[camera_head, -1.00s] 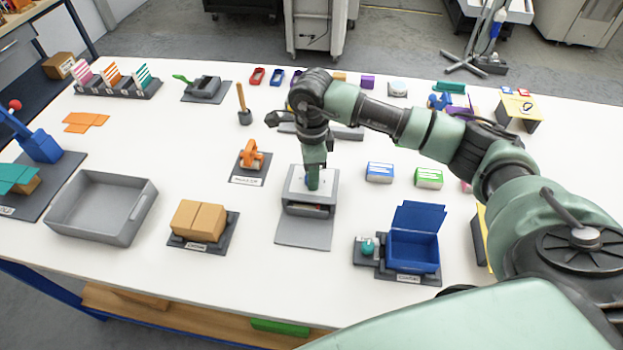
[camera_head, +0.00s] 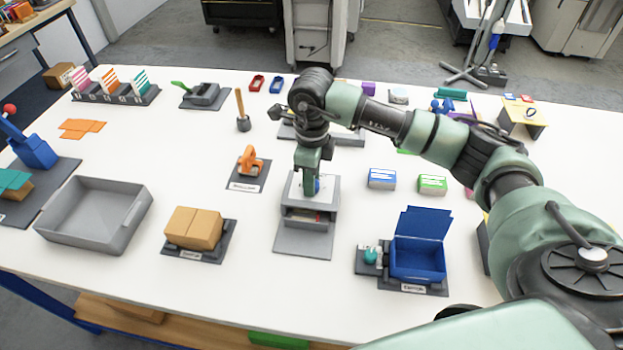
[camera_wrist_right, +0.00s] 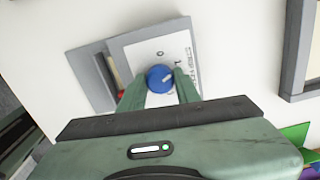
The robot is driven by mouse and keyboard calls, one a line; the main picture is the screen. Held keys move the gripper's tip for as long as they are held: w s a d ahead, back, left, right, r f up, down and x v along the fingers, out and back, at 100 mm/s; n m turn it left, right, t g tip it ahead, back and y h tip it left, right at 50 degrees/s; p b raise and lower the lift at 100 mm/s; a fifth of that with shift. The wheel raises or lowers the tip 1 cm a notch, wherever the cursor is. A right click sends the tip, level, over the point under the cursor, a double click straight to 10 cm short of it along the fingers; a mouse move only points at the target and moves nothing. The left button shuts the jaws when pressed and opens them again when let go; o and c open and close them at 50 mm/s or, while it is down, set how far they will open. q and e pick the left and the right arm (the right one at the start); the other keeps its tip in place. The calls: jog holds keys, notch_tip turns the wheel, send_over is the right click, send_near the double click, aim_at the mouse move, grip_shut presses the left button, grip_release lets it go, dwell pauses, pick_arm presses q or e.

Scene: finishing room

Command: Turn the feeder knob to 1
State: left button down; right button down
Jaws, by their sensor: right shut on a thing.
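The feeder (camera_head: 331,202) is a grey box with an open front slot and a white plate on top, in the middle of the table. Its blue round knob (camera_wrist_right: 158,77) sits on the white plate (camera_wrist_right: 150,48) in the right wrist view, with a pale mark towards its right side. A "0" is printed above the knob and a second mark stands to its upper right; I cannot tell exactly where the pointer stands. My right gripper (camera_wrist_right: 159,88) is shut on the knob from above; in the head view (camera_head: 310,188) its fingers hide most of the knob. My left gripper is not in view.
A grey tray (camera_head: 48,222) and a stand of tan boxes (camera_head: 193,228) are to the left. An open blue box (camera_head: 418,262) stands front right. Blue and green packs (camera_head: 382,178) lie right of the feeder. An orange tool (camera_head: 250,161) stands left of it.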

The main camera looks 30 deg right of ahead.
jog(key=c, duration=1)
grip_release()
jog(key=shift+d, duration=0.1)
notch_tip(320, 180, up, 8)
jog(key=shift+f+b, duration=0.1)
jog(key=shift+b, duration=1)
